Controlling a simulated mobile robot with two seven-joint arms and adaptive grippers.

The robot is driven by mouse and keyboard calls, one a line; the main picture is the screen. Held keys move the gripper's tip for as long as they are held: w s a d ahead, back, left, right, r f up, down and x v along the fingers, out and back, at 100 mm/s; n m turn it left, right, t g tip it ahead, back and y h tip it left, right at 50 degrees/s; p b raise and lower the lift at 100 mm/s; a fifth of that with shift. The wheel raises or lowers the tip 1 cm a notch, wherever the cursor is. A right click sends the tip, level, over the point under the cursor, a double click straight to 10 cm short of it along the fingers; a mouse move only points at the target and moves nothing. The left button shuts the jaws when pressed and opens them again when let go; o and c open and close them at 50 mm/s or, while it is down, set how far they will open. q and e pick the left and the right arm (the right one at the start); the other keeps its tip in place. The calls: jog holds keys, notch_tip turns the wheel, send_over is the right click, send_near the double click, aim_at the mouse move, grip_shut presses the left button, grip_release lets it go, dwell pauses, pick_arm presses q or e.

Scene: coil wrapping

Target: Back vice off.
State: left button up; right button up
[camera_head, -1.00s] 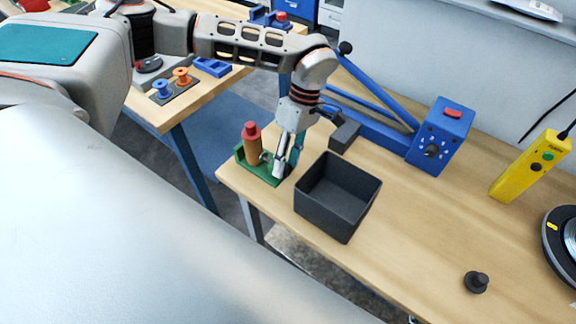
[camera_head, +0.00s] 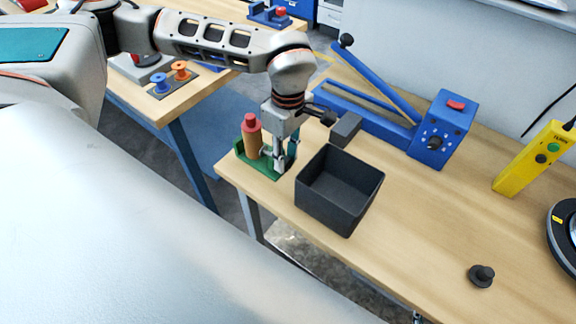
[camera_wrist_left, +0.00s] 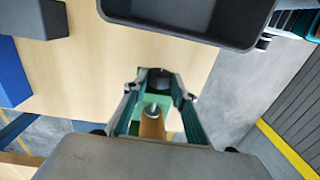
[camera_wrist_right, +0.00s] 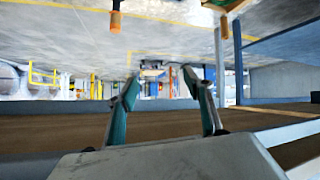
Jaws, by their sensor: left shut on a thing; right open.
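The small green vice (camera_head: 261,172) stands near the left corner of the workbench, partly hidden by my left gripper. A brown cylinder with a red top (camera_head: 251,138) stands upright in it. My left gripper (camera_head: 279,166) points down beside the cylinder, at the vice's right side. In the left wrist view its fingers (camera_wrist_left: 160,84) are closed around a dark round part (camera_wrist_left: 160,79), probably the vice's handle; the exact contact is hard to see. A brown rod with a silver tip (camera_wrist_left: 152,124) shows below it. My right gripper (camera_wrist_right: 160,84) is open and empty, outside the head view.
An open dark bin (camera_head: 338,222) stands close to the right of the vice. A blue frame with a control box (camera_head: 441,130) is behind. A yellow pendant (camera_head: 533,160), a black knob (camera_head: 481,275) and a dark disc (camera_head: 565,235) are at right. The bench's middle is clear.

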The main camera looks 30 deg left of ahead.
pick_arm(q)
jog(key=shift+s, duration=0.4)
jog(key=shift+s+f+b, duration=0.1)
jog(key=shift+f+b, duration=0.05)
jog(key=shift+b, duration=0.15)
jog(key=t+b, duration=0.2)
jog(key=b, duration=0.1)
jog(key=f+t+b, duration=0.1)
jog(key=shift+s+a+b, duration=0.2)
jog(key=shift+s+b, duration=0.05)
jog(key=shift+b, duration=0.1)
jog(key=shift+r+t, duration=0.2)
jog(key=shift+t, duration=0.2)
pick_arm(e)
jog(key=f, duration=0.2)
jog(key=w+f, duration=0.1)
jog(key=f, duration=0.1)
jog(key=shift+w+a+f, duration=0.1)
jog(key=shift+w+f, duration=0.1)
jog(key=shift+f, duration=0.2)
pick_arm(q)
jog(key=shift+r, duration=0.1)
